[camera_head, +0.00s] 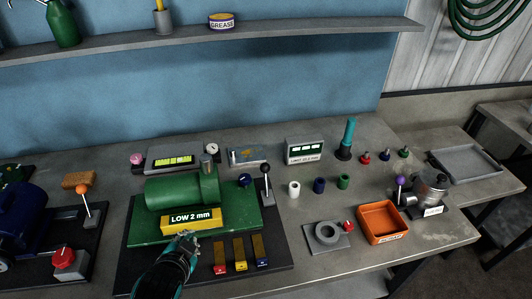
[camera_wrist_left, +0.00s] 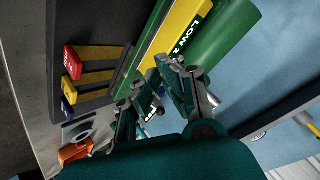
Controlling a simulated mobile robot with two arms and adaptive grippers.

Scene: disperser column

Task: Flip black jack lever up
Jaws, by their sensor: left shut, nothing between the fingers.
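A lever with a black ball knob (camera_head: 264,170) stands upright on a small grey block at the right end of the black base plate, beside the green machine (camera_head: 182,192). My left gripper (camera_head: 187,240) is shut and empty. It is in front of the yellow "LOW 2 mm" bar (camera_head: 191,221), left of the black-knobbed lever and apart from it. In the left wrist view, the gripper (camera_wrist_left: 160,75) is close to the yellow bar (camera_wrist_left: 182,30). My right gripper is not in view.
Three colour-ended tabs (camera_head: 240,252) lie just right of my left gripper. Orange-knobbed (camera_head: 82,190) and purple-knobbed (camera_head: 399,181) levers stand farther left and right. A grey ring block (camera_head: 325,235) and an orange tray (camera_head: 380,222) are on the right. A shelf (camera_head: 300,32) hangs above.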

